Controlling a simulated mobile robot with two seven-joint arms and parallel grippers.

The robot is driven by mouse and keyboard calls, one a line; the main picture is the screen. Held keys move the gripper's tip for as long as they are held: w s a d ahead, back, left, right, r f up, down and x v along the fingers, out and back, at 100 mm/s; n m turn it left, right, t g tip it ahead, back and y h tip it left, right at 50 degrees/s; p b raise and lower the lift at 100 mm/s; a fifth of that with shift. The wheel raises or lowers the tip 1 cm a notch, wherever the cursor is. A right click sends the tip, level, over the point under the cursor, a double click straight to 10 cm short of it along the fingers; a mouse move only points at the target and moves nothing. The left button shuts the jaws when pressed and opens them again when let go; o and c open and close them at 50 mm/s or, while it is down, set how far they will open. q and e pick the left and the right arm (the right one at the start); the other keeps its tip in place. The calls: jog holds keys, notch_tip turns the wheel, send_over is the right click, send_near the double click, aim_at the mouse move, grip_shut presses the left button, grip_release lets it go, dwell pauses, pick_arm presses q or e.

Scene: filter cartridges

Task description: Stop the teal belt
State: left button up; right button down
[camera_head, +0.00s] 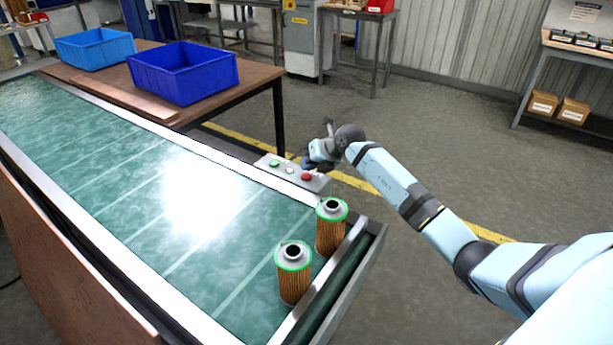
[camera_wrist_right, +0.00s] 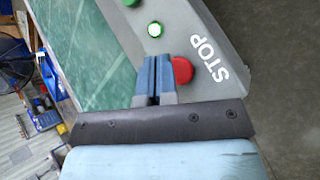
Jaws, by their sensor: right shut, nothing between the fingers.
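The teal belt (camera_head: 110,170) runs from the far left to the near middle in the head view; it also shows in the right wrist view (camera_wrist_right: 100,75). A grey control panel (camera_head: 265,161) sits on its far edge. The panel carries a red stop button (camera_head: 306,177), a lit button (camera_head: 290,170) and a green button (camera_head: 273,162). In the right wrist view the red button (camera_wrist_right: 182,71) lies beside the fingertips, next to the word STOP. My right gripper (camera_wrist_right: 155,62) is shut and empty, over the panel close to the red button; contact cannot be told. My left gripper is not in view.
Two filter cartridges with green rims, a nearer one (camera_head: 294,275) and a farther one (camera_head: 331,230), stand upright at the belt's near end. A brown table (camera_head: 225,85) behind the belt holds a light blue bin (camera_head: 95,48) and a dark blue bin (camera_head: 182,72).

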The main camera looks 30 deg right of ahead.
aim_at(308, 175)
jog(key=shift+f, duration=0.4)
jog(key=shift+f, duration=0.5)
dwell(0.8)
jog(key=shift+r, duration=0.1)
jog(key=shift+r+p, duration=0.65)
jog(key=shift+r, duration=0.15)
notch_tip(308, 175, up, 5)
jog(key=p, duration=0.4)
